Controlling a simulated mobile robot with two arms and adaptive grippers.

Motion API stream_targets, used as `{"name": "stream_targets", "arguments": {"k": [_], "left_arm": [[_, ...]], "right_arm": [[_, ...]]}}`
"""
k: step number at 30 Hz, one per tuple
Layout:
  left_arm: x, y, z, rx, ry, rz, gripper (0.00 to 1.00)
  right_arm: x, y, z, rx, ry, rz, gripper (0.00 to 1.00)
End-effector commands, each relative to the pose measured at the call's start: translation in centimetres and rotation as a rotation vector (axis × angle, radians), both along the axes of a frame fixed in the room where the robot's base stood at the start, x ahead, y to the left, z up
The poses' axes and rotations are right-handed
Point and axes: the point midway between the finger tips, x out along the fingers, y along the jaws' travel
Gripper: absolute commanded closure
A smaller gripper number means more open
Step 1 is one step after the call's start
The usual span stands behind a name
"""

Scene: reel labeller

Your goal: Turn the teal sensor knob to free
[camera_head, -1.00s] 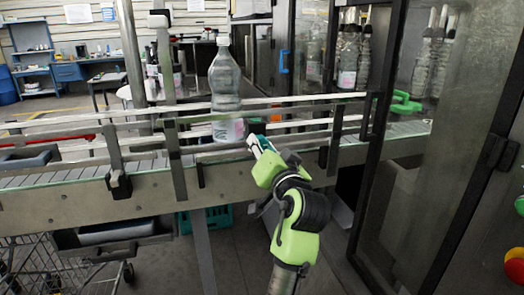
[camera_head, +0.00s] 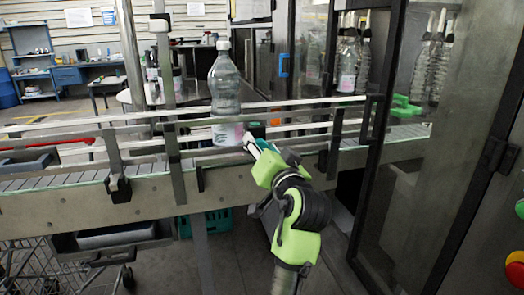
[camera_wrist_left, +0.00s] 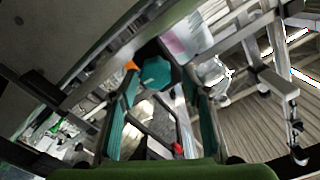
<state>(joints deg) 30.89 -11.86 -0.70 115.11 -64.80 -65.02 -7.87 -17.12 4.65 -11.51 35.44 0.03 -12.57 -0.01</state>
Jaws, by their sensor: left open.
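The teal sensor knob (camera_wrist_left: 157,73) shows in the left wrist view as a faceted teal piece, just ahead of and roughly midway between my fingers. Which setting it points to cannot be told. My left gripper (camera_head: 258,146) is open at the conveyor's front rail, just right of the bottle's base in the head view. Its two teal-lined fingers stand apart on either side of the wrist view; contact with the knob cannot be told. In the head view I cannot make out the knob behind my gripper. My right gripper is in neither view.
A clear bottle (camera_head: 225,84) with a pale label stands on the conveyor (camera_head: 60,200) between metal guide rails. An orange part (camera_wrist_left: 130,65) sits beside the knob. A dark-framed glass door (camera_head: 425,190) stands at the right, with more bottles behind glass.

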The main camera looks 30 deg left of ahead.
Motion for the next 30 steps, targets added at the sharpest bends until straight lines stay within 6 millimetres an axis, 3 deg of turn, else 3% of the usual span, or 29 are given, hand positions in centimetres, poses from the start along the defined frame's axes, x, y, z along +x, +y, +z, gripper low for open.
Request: {"name": "stream_targets", "arguments": {"k": [6, 12, 18, 26, 30], "left_arm": [[0.0, -0.1, 4.5, -0.003, -0.009, -0.002, 0.56], [0.0, -0.1, 7.7, -0.001, -0.005, -0.002, 0.56], [0.0, 0.0, 8.9, -0.001, -0.002, -0.001, 0.56], [0.0, 0.0, 9.0, 0.000, -0.001, -0.001, 0.56], [0.5, -1.4, 10.2, 0.044, 0.035, -0.022, 0.56]], "right_arm": [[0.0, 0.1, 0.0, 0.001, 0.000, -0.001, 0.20], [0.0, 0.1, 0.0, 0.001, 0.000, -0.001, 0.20], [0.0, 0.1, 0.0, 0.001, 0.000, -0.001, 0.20], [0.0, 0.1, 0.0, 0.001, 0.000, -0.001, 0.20], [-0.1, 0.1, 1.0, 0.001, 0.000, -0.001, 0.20]]}}
